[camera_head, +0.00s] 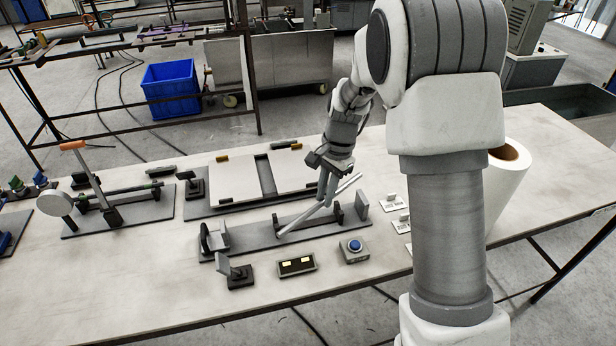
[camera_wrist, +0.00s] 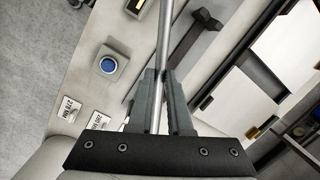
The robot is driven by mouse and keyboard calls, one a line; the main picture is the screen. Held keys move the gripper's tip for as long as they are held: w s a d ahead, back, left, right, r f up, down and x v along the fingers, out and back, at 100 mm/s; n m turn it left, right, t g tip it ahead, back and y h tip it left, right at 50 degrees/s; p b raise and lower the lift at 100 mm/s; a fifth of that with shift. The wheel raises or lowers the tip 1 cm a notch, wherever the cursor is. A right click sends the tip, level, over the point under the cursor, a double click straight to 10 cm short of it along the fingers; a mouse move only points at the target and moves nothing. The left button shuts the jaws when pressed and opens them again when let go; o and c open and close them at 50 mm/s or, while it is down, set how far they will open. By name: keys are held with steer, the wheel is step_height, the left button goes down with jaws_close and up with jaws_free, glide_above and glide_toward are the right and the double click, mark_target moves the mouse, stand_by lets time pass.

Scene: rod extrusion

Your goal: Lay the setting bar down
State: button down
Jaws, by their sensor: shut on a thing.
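The setting bar (camera_head: 318,208) is a thin pale metal rod. My gripper (camera_head: 327,193) is shut on it and holds it at a slant above the dark base plate (camera_head: 268,235) on the table. In the wrist view the bar (camera_wrist: 165,40) runs away upward from between the fingers of my gripper (camera_wrist: 161,92). In the head view one end points down left toward the plate's middle and the other up right. The plate carries an upright block at each end and dark supports. Whether the bar touches any support, I cannot tell.
A blue button box (camera_head: 354,249) and a small display box (camera_head: 296,265) stand in front of the plate. A flat panelled fixture (camera_head: 230,183) lies behind it. A lever press (camera_head: 97,190) is at left, a white roll (camera_head: 508,180) at right.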

steer(key=w+a+m, duration=0.1)
steer(key=m, duration=0.1)
steer(key=a+r+m, duration=0.1)
steer(key=m, duration=0.1)
steer(key=w+a+m+t+p, duration=0.1)
steer(key=shift+w+a+r+m, duration=0.25)
steer(key=shift+w+a+m, duration=0.05)
steer(key=shift+a+m, duration=0.1)
steer(key=shift+f+t+b, duration=0.1)
steer(key=shift+t+b, duration=0.2)
steer(key=shift+b, duration=0.05)
steer(key=shift+f+b, duration=2.6)
steer(key=shift+f, duration=1.6)
steer(key=c, duration=0.8)
jaws_free()
steer(key=shift+o, duration=0.2)
steer(key=s+d+r, duration=0.1)
steer(key=d+r, duration=0.2)
steer(key=r, duration=1.4)
steer(key=shift+s+p, duration=0.25)
steer(key=shift+p, duration=0.1)
